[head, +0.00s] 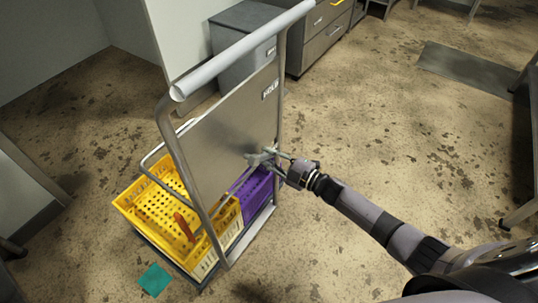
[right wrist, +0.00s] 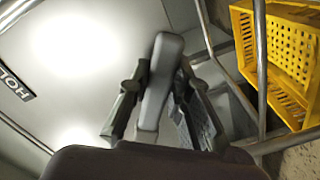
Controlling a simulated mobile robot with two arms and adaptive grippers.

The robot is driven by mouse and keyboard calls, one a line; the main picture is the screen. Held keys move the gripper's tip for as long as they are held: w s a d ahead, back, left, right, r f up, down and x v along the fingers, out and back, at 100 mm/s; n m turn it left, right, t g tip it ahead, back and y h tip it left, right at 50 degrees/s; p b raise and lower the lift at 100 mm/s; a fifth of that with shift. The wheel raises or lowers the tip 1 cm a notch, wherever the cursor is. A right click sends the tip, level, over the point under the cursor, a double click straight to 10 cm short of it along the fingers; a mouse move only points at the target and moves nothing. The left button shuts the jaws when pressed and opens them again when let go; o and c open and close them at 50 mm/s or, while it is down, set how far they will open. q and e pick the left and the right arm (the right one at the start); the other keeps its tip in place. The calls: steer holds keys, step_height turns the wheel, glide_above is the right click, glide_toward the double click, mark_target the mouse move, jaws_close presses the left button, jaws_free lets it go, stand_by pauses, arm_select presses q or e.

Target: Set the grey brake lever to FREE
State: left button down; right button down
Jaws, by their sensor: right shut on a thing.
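The grey brake lever (right wrist: 160,75) is a rounded bar on the cart's upright metal panel (head: 235,125). In the right wrist view it stands between my right gripper's two fingers, leaning slightly. In the head view my right gripper (head: 267,157) reaches the panel's lower right part from the right and largely hides the lever. It is shut on the lever. A dark HOLD label (head: 270,90) sits at the panel's upper right; it also shows at the left edge of the right wrist view (right wrist: 15,85). I see no FREE label. My left gripper is out of view.
The cart has a tubular handle frame (head: 243,52). A teal floor patch (head: 154,280) lies in front. Floor right of the cart is clear.

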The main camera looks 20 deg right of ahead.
steer(key=shift+f, duration=0.1)
steer(key=c, duration=1.4)
jaws_free()
steer(key=shift+c, duration=0.2)
steer(key=v, duration=1.2)
